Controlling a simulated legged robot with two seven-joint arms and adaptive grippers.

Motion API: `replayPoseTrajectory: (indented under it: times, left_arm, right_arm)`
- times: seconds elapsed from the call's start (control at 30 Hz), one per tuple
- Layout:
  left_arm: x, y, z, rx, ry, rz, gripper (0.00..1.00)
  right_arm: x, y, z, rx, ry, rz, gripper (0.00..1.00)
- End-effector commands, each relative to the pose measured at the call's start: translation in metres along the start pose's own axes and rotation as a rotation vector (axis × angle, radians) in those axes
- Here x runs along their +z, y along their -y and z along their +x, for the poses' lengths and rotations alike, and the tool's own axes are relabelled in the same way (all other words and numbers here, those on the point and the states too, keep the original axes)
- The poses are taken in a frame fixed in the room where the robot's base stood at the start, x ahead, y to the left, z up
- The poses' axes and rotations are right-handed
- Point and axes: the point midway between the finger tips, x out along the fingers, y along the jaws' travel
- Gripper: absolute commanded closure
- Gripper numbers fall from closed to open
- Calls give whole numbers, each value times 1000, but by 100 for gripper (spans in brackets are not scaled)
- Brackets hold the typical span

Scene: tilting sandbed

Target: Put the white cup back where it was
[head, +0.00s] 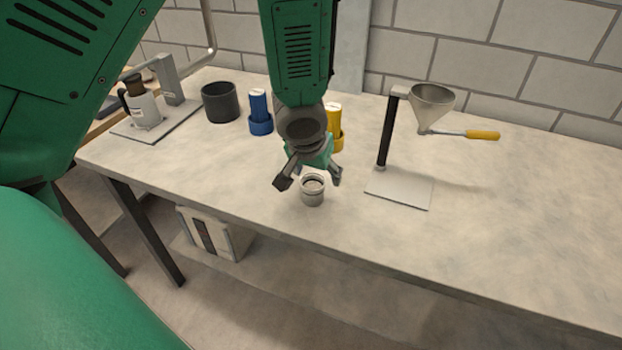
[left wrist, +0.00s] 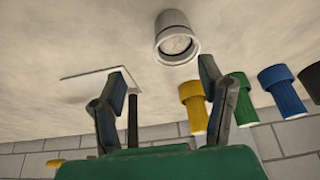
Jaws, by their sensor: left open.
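The white cup (head: 312,192), small and greyish-white with a ringed top, stands on the table near its front edge. In the left wrist view the cup (left wrist: 177,40) shows beyond the fingertips, slightly right of the middle between them. My left gripper (head: 309,178) is open, pointing down just behind and above the cup, with its fingers spread to either side. The left wrist view shows the gap between the fingers (left wrist: 166,85) empty. I cannot tell whether a finger touches the cup. My right gripper is in neither view.
A funnel stand (head: 383,135) with a yellow-handled funnel (head: 432,105) is on the right. Behind are a dark pot (head: 220,102), a blue container (head: 260,112), a yellow one (head: 336,127) and a green one (left wrist: 240,98). A jug (head: 142,106) stands far left. The table's right side is clear.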

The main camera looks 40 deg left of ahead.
Motion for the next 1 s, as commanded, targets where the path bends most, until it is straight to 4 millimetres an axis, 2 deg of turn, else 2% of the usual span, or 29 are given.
replayPoseTrajectory:
  times: [0.1, 0.33, 0.43, 0.47, 0.57, 0.73, 0.8, 0.9, 1.0]
  left_arm:
    - [-2, 7, -12, 7, 3, -6, 38]
    - [-1, 20, -13, 19, 9, -12, 38]
    - [17, 17, -2, 33, 40, 1, 38]
    - [29, 14, 5, 43, 59, 10, 38]
    - [84, 4, 32, 80, 136, 50, 38]
    - [189, -1, 66, 118, 243, 126, 38]
    - [230, 6, 73, 115, 278, 159, 38]
    - [277, 21, 78, 97, 312, 207, 38]
    - [305, 36, 80, 80, 332, 244, 38]
  right_arm:
    - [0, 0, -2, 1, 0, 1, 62]
    - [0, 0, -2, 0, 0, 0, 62]
    - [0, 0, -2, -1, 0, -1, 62]
    - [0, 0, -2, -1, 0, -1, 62]
    - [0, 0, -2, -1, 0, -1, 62]
    - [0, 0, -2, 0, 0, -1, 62]
    - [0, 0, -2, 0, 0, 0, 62]
    - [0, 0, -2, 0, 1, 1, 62]
    - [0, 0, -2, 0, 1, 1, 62]
